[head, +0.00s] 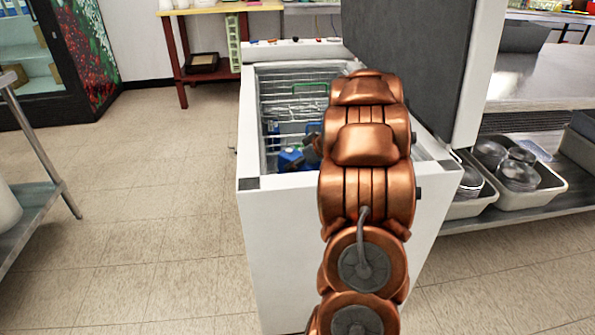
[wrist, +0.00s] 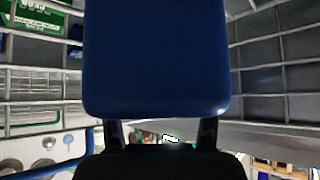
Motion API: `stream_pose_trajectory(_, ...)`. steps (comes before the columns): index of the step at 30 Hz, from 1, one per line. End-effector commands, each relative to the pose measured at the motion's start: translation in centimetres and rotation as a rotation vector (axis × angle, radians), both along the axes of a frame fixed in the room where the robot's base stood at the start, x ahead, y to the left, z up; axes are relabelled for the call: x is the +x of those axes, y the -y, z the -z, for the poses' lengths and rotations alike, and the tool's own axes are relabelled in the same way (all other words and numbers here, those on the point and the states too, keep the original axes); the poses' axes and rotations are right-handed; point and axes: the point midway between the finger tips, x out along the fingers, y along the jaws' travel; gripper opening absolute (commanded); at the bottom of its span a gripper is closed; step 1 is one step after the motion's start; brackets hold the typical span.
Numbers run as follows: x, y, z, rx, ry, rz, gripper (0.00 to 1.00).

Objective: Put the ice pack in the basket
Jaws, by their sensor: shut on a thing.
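My gripper (wrist: 160,132) is shut on a blue, flat, round-cornered ice pack (wrist: 155,60), which fills the middle of the wrist view. In the head view my arm reaches down into an open white chest freezer (head: 275,225), and the arm hides most of the gripper. A wire basket (head: 285,78) with a green piece on it is at the far end inside the freezer. Blue things (head: 290,160) show low in the freezer beside my arm; I cannot tell which of them is the held pack.
Wire racks flank the pack in the wrist view, with a green-labelled package (wrist: 38,22) at upper left. The raised freezer lid (head: 410,60) stands right of my arm. Pans in grey trays (head: 535,195) sit on the right shelf.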

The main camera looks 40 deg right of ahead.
Motion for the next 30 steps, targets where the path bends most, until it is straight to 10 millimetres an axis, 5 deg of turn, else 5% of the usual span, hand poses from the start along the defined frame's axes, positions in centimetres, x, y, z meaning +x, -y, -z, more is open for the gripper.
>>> stream_pose_trajectory(5, 0.0, -0.2, 2.4, 0.006, 0.001, -0.001, 0.0)
stream_pose_trajectory(17, 0.0, -0.1, 2.6, 0.002, 0.001, -0.001, 0.0)
stream_pose_trajectory(18, 0.0, -0.1, 2.7, 0.002, 0.001, -0.001, 0.62)
stream_pose_trajectory(25, 0.0, 0.0, 2.7, 0.002, 0.001, -0.001, 0.85)
stream_pose_trajectory(30, 0.0, -0.1, 2.7, 0.002, 0.001, -0.001, 0.85)
